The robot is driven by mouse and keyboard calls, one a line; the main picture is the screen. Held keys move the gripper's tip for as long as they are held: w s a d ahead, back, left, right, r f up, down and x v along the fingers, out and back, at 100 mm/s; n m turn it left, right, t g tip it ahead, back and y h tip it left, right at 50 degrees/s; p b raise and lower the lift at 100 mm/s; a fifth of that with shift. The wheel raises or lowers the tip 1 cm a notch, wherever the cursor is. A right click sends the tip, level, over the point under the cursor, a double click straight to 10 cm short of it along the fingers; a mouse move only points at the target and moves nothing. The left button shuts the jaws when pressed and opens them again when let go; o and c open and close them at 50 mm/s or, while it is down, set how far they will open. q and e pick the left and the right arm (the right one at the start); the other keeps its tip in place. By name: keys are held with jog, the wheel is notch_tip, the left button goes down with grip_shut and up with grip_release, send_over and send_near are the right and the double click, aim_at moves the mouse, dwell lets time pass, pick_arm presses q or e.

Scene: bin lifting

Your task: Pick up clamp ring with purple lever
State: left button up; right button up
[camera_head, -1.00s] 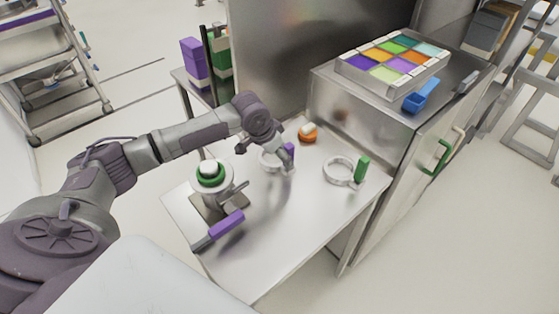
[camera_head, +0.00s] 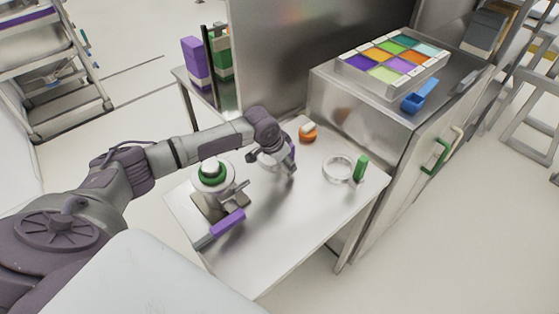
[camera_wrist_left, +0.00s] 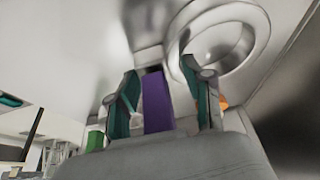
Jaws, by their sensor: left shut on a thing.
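The clamp ring (camera_head: 266,161) with a purple lever stands on the steel table, partly hidden behind my left gripper (camera_head: 284,168). A sliver of its purple lever (camera_head: 293,152) shows beside the fingers. In the left wrist view the purple lever (camera_wrist_left: 157,104) is upright between the two fingers, and the metal ring (camera_wrist_left: 259,28) lies beyond, at the upper right. My left gripper is shut on the lever. Whether the ring still touches the table is hard to tell. My right gripper is not in view.
A second clamp ring (camera_head: 338,168) with a green lever (camera_head: 361,167) stands to the right. An orange-and-white piece (camera_head: 308,133) is behind. A fixture with a green-and-white top (camera_head: 212,172) and a purple handle (camera_head: 228,222) are on the left. The front tabletop (camera_head: 280,250) is clear.

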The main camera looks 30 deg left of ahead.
pick_arm(q)
grip_shut()
